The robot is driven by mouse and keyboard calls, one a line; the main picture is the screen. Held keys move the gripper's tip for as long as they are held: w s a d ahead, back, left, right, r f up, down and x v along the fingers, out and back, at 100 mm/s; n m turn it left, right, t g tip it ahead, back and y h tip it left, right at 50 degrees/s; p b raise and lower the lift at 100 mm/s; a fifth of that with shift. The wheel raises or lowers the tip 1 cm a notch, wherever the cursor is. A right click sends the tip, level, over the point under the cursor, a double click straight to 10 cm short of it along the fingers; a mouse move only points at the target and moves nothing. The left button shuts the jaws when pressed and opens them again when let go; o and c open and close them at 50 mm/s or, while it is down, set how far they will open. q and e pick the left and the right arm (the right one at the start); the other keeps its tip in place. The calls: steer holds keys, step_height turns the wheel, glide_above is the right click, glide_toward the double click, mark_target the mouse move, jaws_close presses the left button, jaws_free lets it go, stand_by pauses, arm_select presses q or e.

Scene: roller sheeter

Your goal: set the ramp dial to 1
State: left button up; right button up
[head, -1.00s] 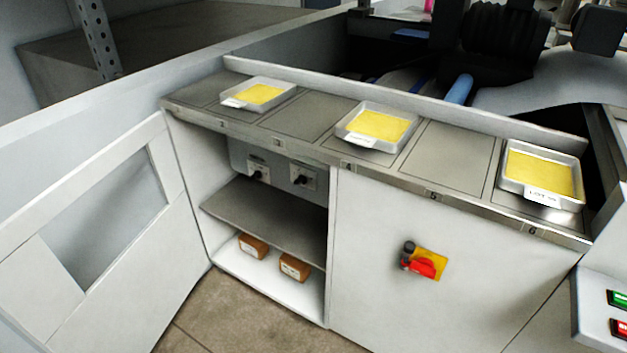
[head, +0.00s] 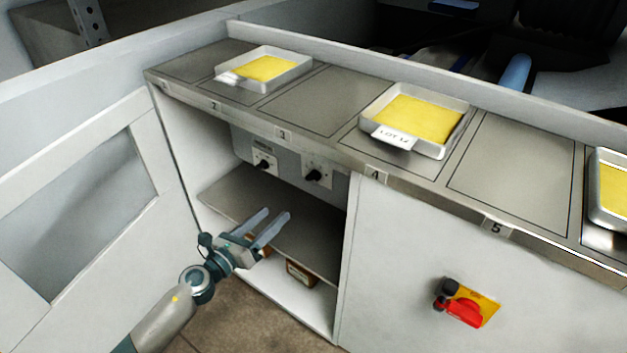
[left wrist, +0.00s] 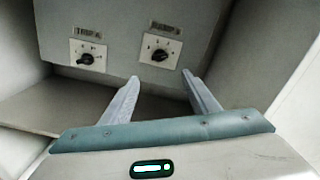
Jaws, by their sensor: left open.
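Two black dials on white plates sit on a grey panel inside the open cabinet. The left dial (head: 263,165) also shows in the left wrist view (left wrist: 86,59). The right dial (head: 313,175) also shows in the left wrist view (left wrist: 160,55). Labels above them are blurred; the right one seems to read RAMP. I cannot read which number either dial points to. My left gripper (head: 278,213) is open and empty, in front of the cabinet opening and below the dials. In the left wrist view its fingertips (left wrist: 160,76) flank the space below the right dial, apart from it.
A grey shelf (head: 235,199) lies below the panel, with brown boxes (head: 300,274) under it. The open door (head: 100,240) stands at left. Trays of yellow sheets (head: 415,119) rest on the counter above. A red switch (head: 463,313) is on the front at right.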

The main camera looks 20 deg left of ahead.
arm_select(q)
glide_toward(311, 180)
steer(key=w, duration=0.2)
steer(key=x, duration=0.6)
steer(key=shift+d+f, duration=0.1)
steer(key=shift+d, duration=0.2)
steer(key=shift+w+d, duration=0.2)
steer(key=shift+w, duration=0.3)
arm_select(e)
steer(key=shift+w+a, duration=0.2)
steer(key=shift+a, duration=0.15)
arm_select(q)
steer(key=c, duration=1.1)
steer(key=shift+o, duration=0.2)
arm_select(e)
steer(key=shift+d, duration=0.15)
